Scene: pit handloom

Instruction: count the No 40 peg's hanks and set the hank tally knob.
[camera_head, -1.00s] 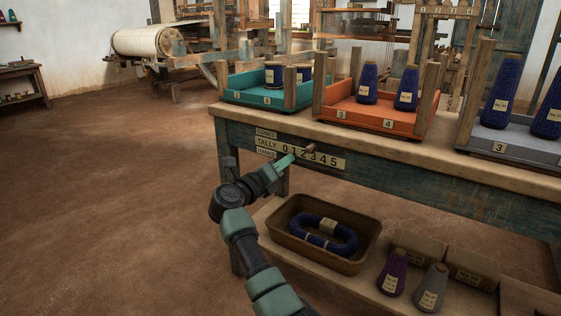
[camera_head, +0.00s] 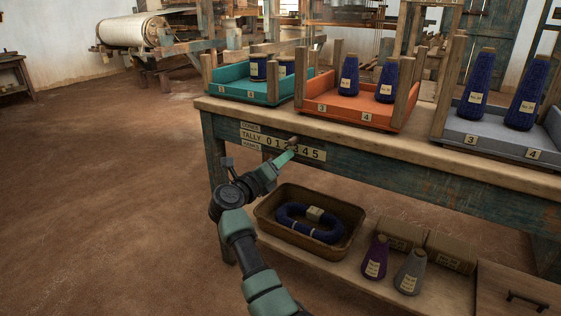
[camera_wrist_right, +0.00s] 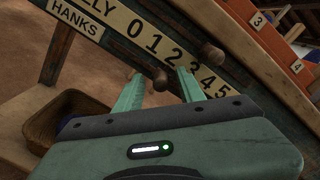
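The tally board (camera_head: 257,137), marked CONES, TALLY, HANKS and 0 to 5, is on the bench's front edge; it also shows in the wrist view (camera_wrist_right: 143,30). A round brown knob (camera_wrist_right: 211,54) stands by the digits 2 and 3. A lower dark brown knob (camera_wrist_right: 160,80) shows between my right gripper's fingers (camera_wrist_right: 158,88), which are apart; contact cannot be told. In the head view my right gripper (camera_head: 288,154) reaches the board and partly covers the digits. A blue hank with a label (camera_head: 290,228) lies in a brown tray. No peg marked No 40 is readable. My left gripper is out of view.
The brown tray (camera_head: 268,222) stands on the lower shelf, beside a purple cone (camera_head: 375,258), a grey cone (camera_head: 410,272) and boxes. Teal (camera_head: 240,92), orange (camera_head: 345,108) and grey (camera_head: 490,140) crates with cones stand on the bench. The floor at left is clear.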

